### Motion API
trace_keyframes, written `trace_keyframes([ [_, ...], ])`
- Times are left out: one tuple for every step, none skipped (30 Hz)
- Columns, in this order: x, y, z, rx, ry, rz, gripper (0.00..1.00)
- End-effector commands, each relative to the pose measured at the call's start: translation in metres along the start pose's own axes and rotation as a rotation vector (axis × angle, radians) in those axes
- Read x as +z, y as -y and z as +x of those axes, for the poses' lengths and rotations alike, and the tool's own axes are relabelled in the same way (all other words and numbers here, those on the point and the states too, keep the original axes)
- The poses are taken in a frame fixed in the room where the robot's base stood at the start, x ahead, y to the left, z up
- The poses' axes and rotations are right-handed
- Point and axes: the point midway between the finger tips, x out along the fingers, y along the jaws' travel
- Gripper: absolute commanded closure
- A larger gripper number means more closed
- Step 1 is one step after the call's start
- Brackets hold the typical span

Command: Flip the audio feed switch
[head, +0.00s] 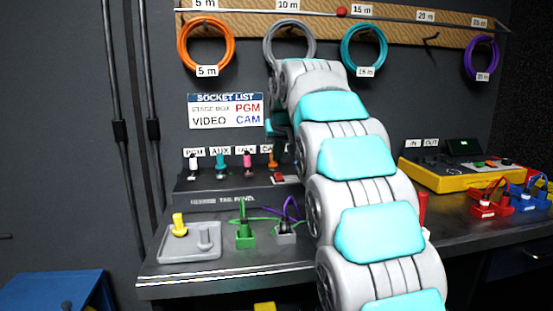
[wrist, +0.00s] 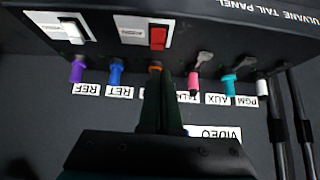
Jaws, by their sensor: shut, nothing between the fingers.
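The tail panel (wrist: 230,40) fills the top of the wrist view, upside down. It carries a red rocker switch (wrist: 158,37) and a white rocker switch (wrist: 72,30), each beside a small label too blurred to read. I cannot tell from the labels which is the audio feed switch. My gripper (wrist: 160,76) is shut and empty, its tips just below the red switch in the picture, near an orange plug; contact cannot be told. In the head view the panel (head: 225,201) sits on the bench and a red switch (head: 279,178) shows left of my arm. My fingers are hidden there.
Coloured plugs line the panel, including pink (wrist: 194,82), teal (wrist: 229,86) and blue (wrist: 115,72). A grey tray (head: 165,246) and a green connector (head: 245,236) stand in front. A yellow case (head: 450,178) is at right. Coiled cables hang above.

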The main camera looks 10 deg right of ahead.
Motion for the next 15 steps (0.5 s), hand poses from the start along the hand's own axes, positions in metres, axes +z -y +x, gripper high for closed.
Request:
trace_keyframes([
  [-0.001, 0.0, -0.012, 0.0, -0.002, 0.0, 1.0],
  [0.002, 0.0, -0.016, 0.0, -0.002, 0.0, 1.0],
  [0.004, 0.0, -0.025, 0.0, -0.003, 0.0, 1.0],
  [0.006, 0.0, -0.032, 0.0, -0.005, 0.0, 1.0],
  [0.007, 0.0, -0.039, 0.0, -0.007, 0.0, 1.0],
  [0.009, 0.0, -0.048, 0.0, -0.007, 0.0, 1.0],
  [0.011, 0.0, -0.054, 0.0, -0.006, 0.0, 1.0],
  [0.013, 0.0, -0.06, 0.0, -0.004, 0.0, 1.0],
  [0.015, 0.0, -0.068, 0.0, -0.003, 0.0, 1.0],
  [0.017, 0.0, -0.073, 0.0, -0.002, 0.0, 1.0],
  [0.018, 0.0, -0.079, 0.0, -0.003, 0.0, 1.0],
  [0.019, 0.0, -0.085, 0.0, -0.003, 0.0, 1.0],
  [0.02, 0.0, -0.089, 0.0, -0.003, 0.0, 1.0],
  [0.021, 0.0, -0.092, 0.0, -0.002, 0.0, 1.0],
  [0.022, 0.0, -0.096, 0.0, -0.001, 0.0, 1.0],
])
